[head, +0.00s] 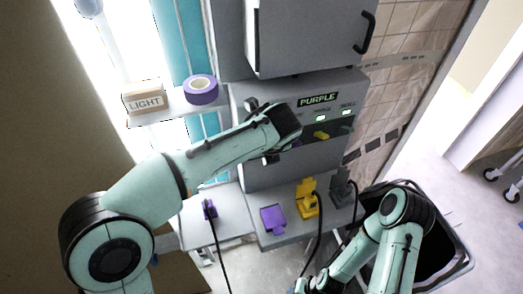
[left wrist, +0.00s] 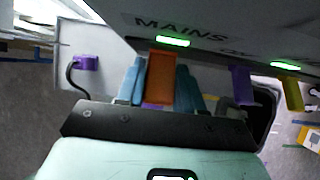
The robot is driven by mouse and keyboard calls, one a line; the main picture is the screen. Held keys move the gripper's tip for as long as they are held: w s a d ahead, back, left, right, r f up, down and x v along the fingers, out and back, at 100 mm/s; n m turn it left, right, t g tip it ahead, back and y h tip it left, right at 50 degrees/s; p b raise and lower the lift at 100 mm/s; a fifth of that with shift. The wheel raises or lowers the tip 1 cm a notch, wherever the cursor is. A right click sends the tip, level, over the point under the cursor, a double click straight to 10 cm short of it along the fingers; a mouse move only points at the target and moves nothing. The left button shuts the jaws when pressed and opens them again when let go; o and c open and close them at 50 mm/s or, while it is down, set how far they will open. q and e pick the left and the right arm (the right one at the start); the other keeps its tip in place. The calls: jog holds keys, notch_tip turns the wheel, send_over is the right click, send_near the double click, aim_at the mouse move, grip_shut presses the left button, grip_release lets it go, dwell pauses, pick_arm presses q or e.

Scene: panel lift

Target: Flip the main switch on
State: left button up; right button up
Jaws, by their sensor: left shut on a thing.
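The main switch is an orange lever (left wrist: 160,90) under the panel edge lettered "MAINS" in the left wrist view. The blue fingers of my left gripper (left wrist: 161,74) are on both sides of it, shut on it. A green lamp (left wrist: 173,41) glows just above the lever. In the head view my left gripper (head: 283,125) is at the left part of the grey control panel (head: 300,91) and hides the lever. My right arm comes down at the lower right; its gripper end is at the bottom edge, too cut off to read.
The panel's display (head: 317,99) reads "PURPLE". Purple (left wrist: 242,88) and yellow (left wrist: 292,95) levers hang beside the main one. Below are a purple socket (head: 272,220), a yellow socket (head: 307,200) and a purple plug (head: 209,209). A shelf holds purple tape (head: 201,90) and a "LIGHT" box (head: 145,100).

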pick_arm(q)
jog(key=shift+r, duration=0.1)
jog(key=o, duration=1)
jog(key=shift+c, duration=0.2)
jog(key=v, duration=1.3)
jog(key=shift+r, duration=0.2)
